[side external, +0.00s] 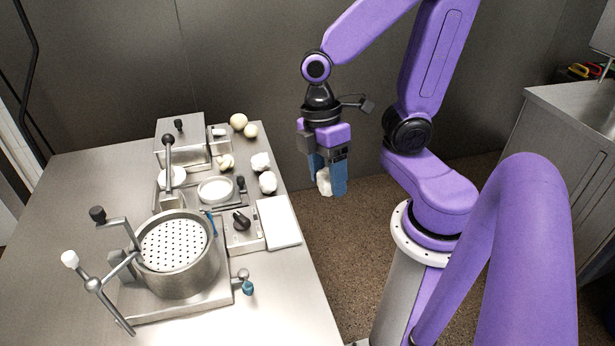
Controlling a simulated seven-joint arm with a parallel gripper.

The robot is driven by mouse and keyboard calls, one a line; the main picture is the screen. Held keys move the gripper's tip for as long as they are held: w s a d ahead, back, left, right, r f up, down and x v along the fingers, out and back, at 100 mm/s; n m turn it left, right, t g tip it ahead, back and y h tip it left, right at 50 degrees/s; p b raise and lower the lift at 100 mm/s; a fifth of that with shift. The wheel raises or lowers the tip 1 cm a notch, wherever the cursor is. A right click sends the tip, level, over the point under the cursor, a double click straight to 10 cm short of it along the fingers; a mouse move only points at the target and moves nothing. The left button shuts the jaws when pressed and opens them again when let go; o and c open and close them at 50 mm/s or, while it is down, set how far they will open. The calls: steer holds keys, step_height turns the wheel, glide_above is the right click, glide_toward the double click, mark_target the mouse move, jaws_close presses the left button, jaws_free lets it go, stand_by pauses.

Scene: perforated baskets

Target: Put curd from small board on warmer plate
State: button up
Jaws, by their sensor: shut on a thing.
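My gripper (328,183) hangs in the air to the right of the table, past its edge and above floor level. Its blue fingers are shut on a white lump of curd (323,184), partly hidden between them. A small white board (280,222) lies bare at the table's right edge, below and left of my gripper. A round white plate (215,190) sits on a low metal unit at the middle of the table; it looks like the warmer plate. Two other white lumps (261,161) lie on the table right of that unit.
A metal pot with a perforated basket (174,245) and crank handles stands at the front. A metal box (180,142) with a lever stands behind. Pale balls (238,121) lie at the back right. A knobbed unit (242,231) adjoins the board. The table's left side is clear.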

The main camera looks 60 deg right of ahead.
steer(key=shift+s+d+r, duration=0.1)
steer(key=shift+s+r, duration=0.15)
steer(key=shift+s, duration=0.3)
steer(key=shift+s+d+r, duration=0.1)
steer(key=shift+s+r, duration=0.1)
steer(key=shift+s, duration=0.35)
steer(key=shift+a+r, duration=0.1)
steer(key=w+a+r, duration=0.4)
steer(key=w+a, duration=0.6)
steer(key=w, duration=0.1)
steer(key=v, duration=0.2)
glide_above(176, 245)
steer(key=shift+w+d+f, duration=0.1)
steer(key=shift+w+f, duration=0.1)
steer(key=shift+f, duration=2)
steer(key=shift+w+d+f, duration=0.1)
steer(key=shift+w+f, duration=0.1)
steer(key=shift+f, duration=2)
steer(key=shift+f, duration=0.65)
steer(key=o, duration=1.2)
steer(key=shift+c, duration=0.2)
steer(key=s+v, duration=0.1)
steer(key=v, duration=0.7)
steer(key=shift+s+a+r, duration=0.15)
steer(key=shift+s+a, duration=0.1)
steer(key=shift+a, duration=0.2)
